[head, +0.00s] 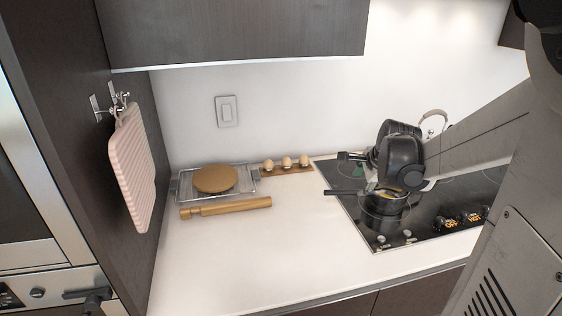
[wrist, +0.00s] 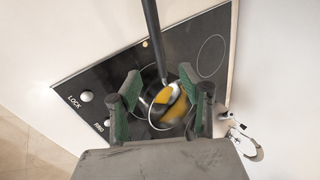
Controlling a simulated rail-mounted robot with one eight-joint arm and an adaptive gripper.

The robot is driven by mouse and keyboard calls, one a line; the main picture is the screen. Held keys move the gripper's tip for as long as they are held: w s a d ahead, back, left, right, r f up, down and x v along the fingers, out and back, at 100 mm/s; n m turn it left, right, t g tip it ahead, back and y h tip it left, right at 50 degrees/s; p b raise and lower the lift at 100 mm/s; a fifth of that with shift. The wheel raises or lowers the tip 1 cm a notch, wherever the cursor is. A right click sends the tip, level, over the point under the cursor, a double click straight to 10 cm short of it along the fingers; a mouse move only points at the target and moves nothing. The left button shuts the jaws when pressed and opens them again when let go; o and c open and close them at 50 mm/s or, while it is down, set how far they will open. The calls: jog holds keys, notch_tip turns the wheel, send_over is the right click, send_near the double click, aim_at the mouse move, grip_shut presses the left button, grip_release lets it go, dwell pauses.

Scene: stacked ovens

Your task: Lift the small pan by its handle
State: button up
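The small pan (wrist: 173,112) sits on the hob and has a pale metal rim with something yellow-orange showing inside. Its long black handle (wrist: 152,40) runs to the top edge of the wrist view. In the head view the handle (head: 343,192) points left from beneath my gripper, and the pan body is largely hidden by it. My gripper (wrist: 161,90) is open, with its two green-padded fingers apart and over the pan body in the wrist view. Nothing is visibly held between them. Whether a finger touches the pan cannot be told.
The black glass hob (head: 365,225) has knobs along its front. A light pan handle or loop (head: 433,118) shows behind my arm. Eggs in a wooden holder (head: 287,163), a rack with a round board (head: 215,178) and a rolling pin (head: 225,207) lie left. The front counter is clear.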

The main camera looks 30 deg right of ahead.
aim_at(353, 191)
jog(key=shift+x, duration=4.65)
jog(key=shift+s+d, duration=0.1)
grip_shut()
